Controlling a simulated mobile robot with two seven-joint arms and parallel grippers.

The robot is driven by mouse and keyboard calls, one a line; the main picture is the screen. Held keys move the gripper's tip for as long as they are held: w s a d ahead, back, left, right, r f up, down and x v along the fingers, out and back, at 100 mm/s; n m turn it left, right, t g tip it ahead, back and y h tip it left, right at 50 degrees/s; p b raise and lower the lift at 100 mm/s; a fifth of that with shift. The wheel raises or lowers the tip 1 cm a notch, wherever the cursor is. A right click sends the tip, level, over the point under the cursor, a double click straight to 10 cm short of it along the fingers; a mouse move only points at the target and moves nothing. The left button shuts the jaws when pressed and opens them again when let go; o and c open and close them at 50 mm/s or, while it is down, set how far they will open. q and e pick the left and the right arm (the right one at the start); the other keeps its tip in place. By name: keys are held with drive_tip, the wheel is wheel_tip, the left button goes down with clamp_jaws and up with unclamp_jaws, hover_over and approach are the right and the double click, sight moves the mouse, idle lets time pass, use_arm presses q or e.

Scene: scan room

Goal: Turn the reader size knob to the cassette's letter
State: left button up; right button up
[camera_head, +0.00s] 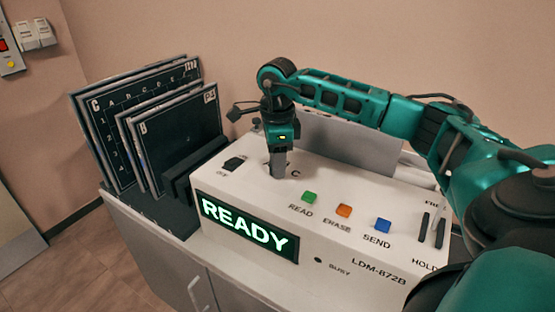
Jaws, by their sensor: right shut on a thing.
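The white reader (318,238) stands on a cabinet, its screen (243,228) showing READY. My right gripper (278,172) points straight down at the left part of the reader's top, shut on the size knob, which its fingers hide. A letter C is readable on the panel just right of the fingers; other marks around the knob are covered. Several dark cassettes stand in a rack at left: the large rear one (105,130) bears a C, the front one (180,142) a B. My left gripper is not in view.
On the reader's top are a green READ button (310,197), an orange ERASE button (344,210) and a blue SEND button (383,225). A small black switch (233,163) lies left of the gripper. Dark sliders (431,229) stand at right near my arm.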

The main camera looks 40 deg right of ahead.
drive_tip(key=n, duration=0.5)
drive_tip(key=shift+w+n, duration=0.1)
drive_tip(key=shift+n, duration=2.1)
drive_tip(key=o, duration=1)
drive_tip(key=shift+o, duration=0.2)
wheel_tip(320, 180, up, 13)
drive_tip(key=shift+p, duration=0.35)
drive_tip(key=shift+f, duration=0.1)
